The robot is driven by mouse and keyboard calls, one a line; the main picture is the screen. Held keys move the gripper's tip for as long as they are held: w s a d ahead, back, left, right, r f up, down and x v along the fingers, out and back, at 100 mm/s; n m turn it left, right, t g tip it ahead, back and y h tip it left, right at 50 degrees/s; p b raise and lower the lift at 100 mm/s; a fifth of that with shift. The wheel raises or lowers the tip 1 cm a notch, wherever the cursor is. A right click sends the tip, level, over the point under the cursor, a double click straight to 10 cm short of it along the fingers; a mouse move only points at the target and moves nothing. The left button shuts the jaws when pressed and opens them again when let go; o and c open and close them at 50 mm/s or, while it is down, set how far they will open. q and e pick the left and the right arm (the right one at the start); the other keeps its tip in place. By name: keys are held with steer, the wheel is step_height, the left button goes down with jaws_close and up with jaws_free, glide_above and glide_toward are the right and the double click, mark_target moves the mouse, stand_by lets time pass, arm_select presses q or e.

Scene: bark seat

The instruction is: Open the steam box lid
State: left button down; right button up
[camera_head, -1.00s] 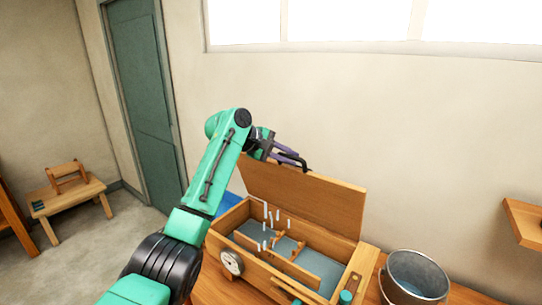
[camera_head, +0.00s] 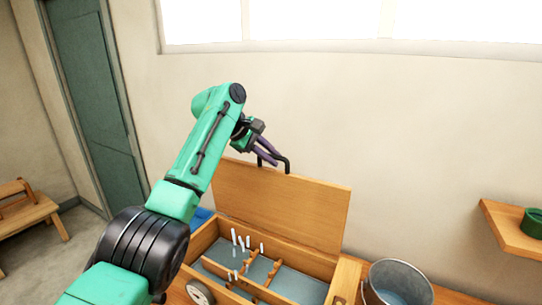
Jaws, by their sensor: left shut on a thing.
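The steam box (camera_head: 345,280) is a wooden box with inner dividers and a round dial (camera_head: 200,292) on its front. Its wooden lid (camera_head: 285,208) stands raised, close to upright, at the back of the box, so the inside shows. A dark bent handle (camera_head: 285,162) sits at the lid's top edge. My left gripper (camera_head: 267,153) is shut on this handle, above the lid's top edge. My left arm covers the box's left side. My right gripper is not in view.
A metal bucket (camera_head: 398,283) stands right of the box. A wooden wall shelf (camera_head: 510,238) with a green cup (camera_head: 533,222) is at the far right. White wisps (camera_head: 240,241) rise from the compartments. The wall behind is bare below the window.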

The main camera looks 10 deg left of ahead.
arm_select(q)
steer(key=c, duration=0.9)
jaws_free()
steer(key=shift+f, duration=0.3)
steer(key=shift+o, duration=0.3)
steer(key=shift+w+d, duration=0.1)
steer(key=shift+w, duration=0.05)
steer(key=shift+r, duration=0.1)
steer(key=shift+s+a+r+b, duration=0.2)
steer(key=shift+a+b, duration=0.15)
steer(key=shift+b, duration=0.1)
steer(key=b+v, duration=0.2)
steer(key=v, duration=1.2)
